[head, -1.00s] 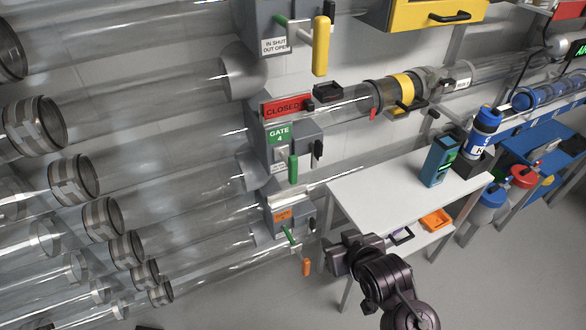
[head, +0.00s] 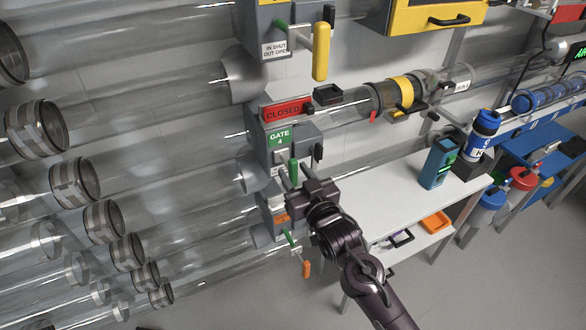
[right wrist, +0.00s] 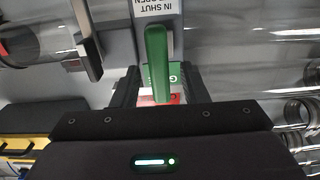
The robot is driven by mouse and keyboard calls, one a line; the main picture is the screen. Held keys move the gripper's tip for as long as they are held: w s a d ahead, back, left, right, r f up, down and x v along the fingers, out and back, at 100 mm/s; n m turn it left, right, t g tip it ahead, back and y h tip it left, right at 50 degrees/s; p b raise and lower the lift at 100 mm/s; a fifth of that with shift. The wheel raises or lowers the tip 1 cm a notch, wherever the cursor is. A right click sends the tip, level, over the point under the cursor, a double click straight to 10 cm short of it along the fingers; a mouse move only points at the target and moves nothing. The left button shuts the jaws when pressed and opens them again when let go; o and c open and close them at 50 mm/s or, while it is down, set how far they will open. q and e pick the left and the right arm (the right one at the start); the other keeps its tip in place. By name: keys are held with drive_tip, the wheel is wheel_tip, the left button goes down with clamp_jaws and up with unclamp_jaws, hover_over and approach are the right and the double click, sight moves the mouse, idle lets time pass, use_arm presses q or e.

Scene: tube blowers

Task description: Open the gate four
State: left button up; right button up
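The gate 4 box (head: 277,157) is grey with a green "GATE 4" label (head: 279,137) and sits on a clear tube. A red "CLOSED" sign (head: 283,110) is above it. Its green handle (head: 293,171) hangs down from the front; it also shows large in the right wrist view (right wrist: 157,62), below a white "IN SHUT" plate (right wrist: 156,7). My right gripper (head: 300,184) is at the handle's lower end. In the right wrist view its two fingers (right wrist: 160,88) are apart, one on each side of the handle, with gaps visible. My left gripper is not in view.
A lower gate box with an orange label (head: 281,217) and a green and orange handle is just beneath my right gripper. A yellow handle (head: 321,50) hangs above. A white table (head: 385,185) with a teal box (head: 438,163) stands right. Clear tubes fill the left.

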drive_tip(key=shift+x, duration=0.8)
clamp_jaws()
